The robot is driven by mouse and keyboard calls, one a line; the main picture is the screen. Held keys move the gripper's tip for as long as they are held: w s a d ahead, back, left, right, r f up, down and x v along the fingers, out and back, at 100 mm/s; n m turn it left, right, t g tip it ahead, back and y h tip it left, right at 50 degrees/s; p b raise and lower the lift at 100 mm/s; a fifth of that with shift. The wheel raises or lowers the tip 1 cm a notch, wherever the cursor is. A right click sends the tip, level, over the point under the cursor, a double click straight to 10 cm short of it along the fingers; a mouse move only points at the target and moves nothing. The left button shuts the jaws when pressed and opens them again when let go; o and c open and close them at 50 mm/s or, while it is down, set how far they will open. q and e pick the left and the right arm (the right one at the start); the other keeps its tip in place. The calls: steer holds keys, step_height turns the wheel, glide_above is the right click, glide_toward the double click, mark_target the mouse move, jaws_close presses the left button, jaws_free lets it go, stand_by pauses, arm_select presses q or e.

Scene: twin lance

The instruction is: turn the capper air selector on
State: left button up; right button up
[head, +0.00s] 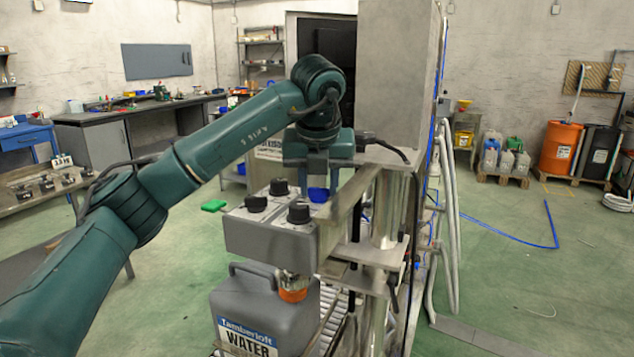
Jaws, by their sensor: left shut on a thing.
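A grey control box (268,238) stands in front of me, above a grey jug. Black knobs show on its top: a left one (256,203), a back one (279,187) and a front one (299,212). My left gripper (318,182) points down over the box's back right corner, shut on a blue knob (318,194). The fingers hide much of this knob, so its pointing direction cannot be told. I cannot read which knob is the capper air selector. My right gripper is out of view.
The grey jug (262,311) labelled water, with an orange cap (292,289), sits under the box. A metal bracket (352,205) and a tall grey column (397,80) stand close right of my gripper. Open green floor lies to the right.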

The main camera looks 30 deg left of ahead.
arm_select(q)
steer(key=shift+d+r+n, duration=0.1)
steer(key=shift+n, duration=0.5)
steer(key=shift+y, duration=0.3)
steer(key=shift+w, duration=0.1)
steer(key=o, duration=0.7)
steer(key=shift+d+r, duration=0.1)
steer(key=shift+r, duration=0.3)
steer(key=p+v, duration=0.1)
steer(key=v, duration=1.1)
steer(key=shift+r, duration=0.15)
